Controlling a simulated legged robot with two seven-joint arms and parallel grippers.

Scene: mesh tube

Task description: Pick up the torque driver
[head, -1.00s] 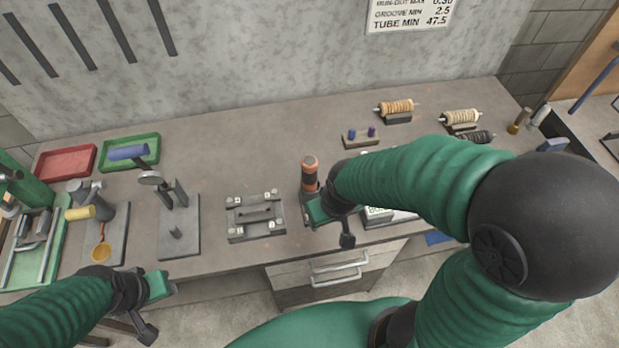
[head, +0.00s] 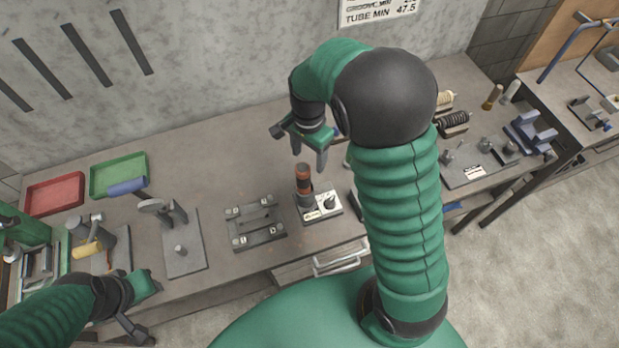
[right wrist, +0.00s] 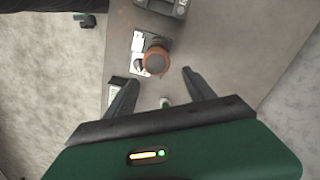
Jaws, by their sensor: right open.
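The torque driver (head: 303,180), an orange and black upright cylinder, stands in a holder on the bench, right of the grey clamp block. From above, its orange and dark round top (right wrist: 156,58) shows in the right wrist view, ahead of and roughly between the fingertips. My right gripper (head: 309,152) is open and empty, pointing down above and just behind the driver in the head view; its fingers (right wrist: 160,80) do not touch the driver. My left gripper (head: 148,308) is low at the left by the bench's front edge; its jaw gap is unclear.
A base with a white label (head: 325,208) sits beside the driver. The grey clamp block (head: 256,224) and a dial-gauge stand (head: 184,250) are to the left. Red (head: 55,193) and green (head: 118,174) trays lie further left. My right arm hides part of the bench.

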